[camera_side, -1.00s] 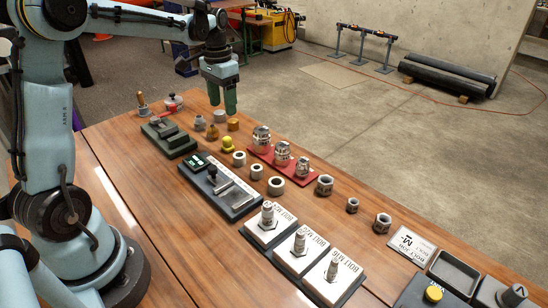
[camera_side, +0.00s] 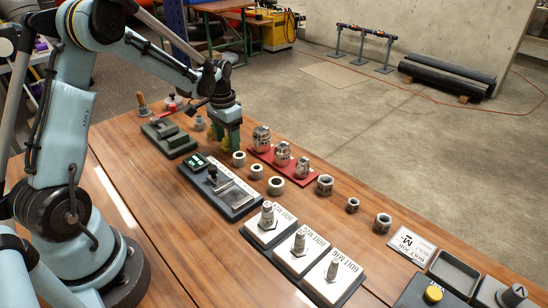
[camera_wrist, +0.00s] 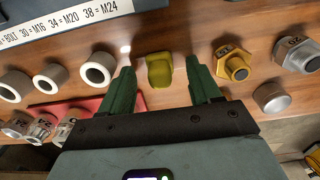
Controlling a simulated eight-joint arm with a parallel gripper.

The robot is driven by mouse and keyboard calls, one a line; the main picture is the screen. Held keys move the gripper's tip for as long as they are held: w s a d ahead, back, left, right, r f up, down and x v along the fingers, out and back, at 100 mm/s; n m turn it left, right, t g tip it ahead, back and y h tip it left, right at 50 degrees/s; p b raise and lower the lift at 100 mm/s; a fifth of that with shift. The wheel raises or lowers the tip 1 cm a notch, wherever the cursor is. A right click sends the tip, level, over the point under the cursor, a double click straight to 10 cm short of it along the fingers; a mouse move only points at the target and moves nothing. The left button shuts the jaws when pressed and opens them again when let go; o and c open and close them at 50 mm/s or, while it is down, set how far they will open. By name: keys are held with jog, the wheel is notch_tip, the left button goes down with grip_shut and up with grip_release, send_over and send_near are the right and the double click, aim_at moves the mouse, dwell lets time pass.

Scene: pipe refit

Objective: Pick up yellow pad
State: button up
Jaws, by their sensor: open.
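The yellow pad (camera_wrist: 159,70) sits on the wooden table in the wrist view. It is a small, rounded yellow piece. My gripper (camera_wrist: 160,80) is open, with one green finger on each side of the pad and a visible gap on both sides. In the side view my gripper (camera_side: 227,136) points down, low over the table. There the fingers mostly hide the pad. I cannot tell how far the fingertips are above the table.
White rings (camera_wrist: 96,70) stand left of the pad in the wrist view. A brass hex fitting (camera_wrist: 236,65) and a grey cylinder (camera_wrist: 272,97) lie to the right. The red tray (camera_side: 262,151) with metal fittings and the dark bolt gauge board (camera_side: 238,205) are close by.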

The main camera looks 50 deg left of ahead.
jog(key=shift+f, duration=0.15)
grip_shut()
dwell(0.4)
jog(key=shift+r, duration=0.55)
jog(key=r, duration=0.2)
jog(key=d+r, duration=0.1)
jog(key=shift+s+d+r, duration=0.1)
jog(key=shift+d+r, duration=0.05)
jog(key=shift+r, duration=0.25)
jog(key=s+d+r, duration=0.1)
jog(key=d+r, duration=0.5)
jog(key=d, duration=0.4)
jog(key=shift+s+d, duration=0.15)
jog(key=shift+s, duration=0.05)
